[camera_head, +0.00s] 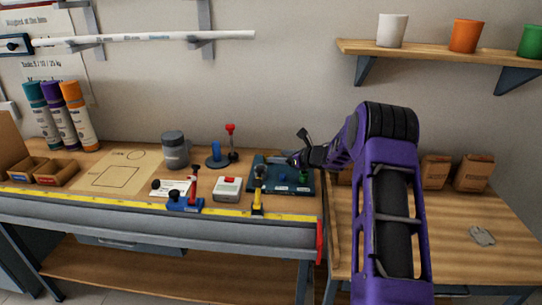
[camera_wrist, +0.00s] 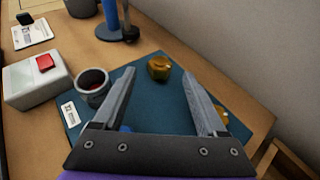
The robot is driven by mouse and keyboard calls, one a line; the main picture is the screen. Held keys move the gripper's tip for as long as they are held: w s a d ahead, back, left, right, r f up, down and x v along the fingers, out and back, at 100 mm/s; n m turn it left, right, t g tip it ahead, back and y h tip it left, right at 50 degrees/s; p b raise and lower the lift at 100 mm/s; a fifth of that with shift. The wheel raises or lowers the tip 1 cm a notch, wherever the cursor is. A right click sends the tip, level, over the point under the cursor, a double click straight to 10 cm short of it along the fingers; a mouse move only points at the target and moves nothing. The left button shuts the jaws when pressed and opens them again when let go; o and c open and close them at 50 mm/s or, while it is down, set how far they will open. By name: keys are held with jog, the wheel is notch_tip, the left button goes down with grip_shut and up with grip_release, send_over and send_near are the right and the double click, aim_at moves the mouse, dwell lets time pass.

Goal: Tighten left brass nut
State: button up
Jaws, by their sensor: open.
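A brass nut (camera_wrist: 158,68) sits on the dark teal mat (camera_wrist: 150,108) in the wrist view, toward the mat's far edge. A second brass piece (camera_wrist: 219,114) shows farther right, partly hidden behind my right finger. My gripper (camera_wrist: 160,76) is open and empty, its two fingers spread above the mat. The first nut appears between and beyond the fingertips; I see no contact. In the head view my gripper (camera_head: 297,158) hangs over the teal mat (camera_head: 300,188). The brass nuts cannot be made out clearly there.
A blue-handled tool (camera_wrist: 111,14) stands behind. A yellow-headed tool (camera_head: 258,190) stands at the mat's front left.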

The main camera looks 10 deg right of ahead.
aim_at(268, 155)
jog(key=shift+x, duration=2.65)
grip_shut()
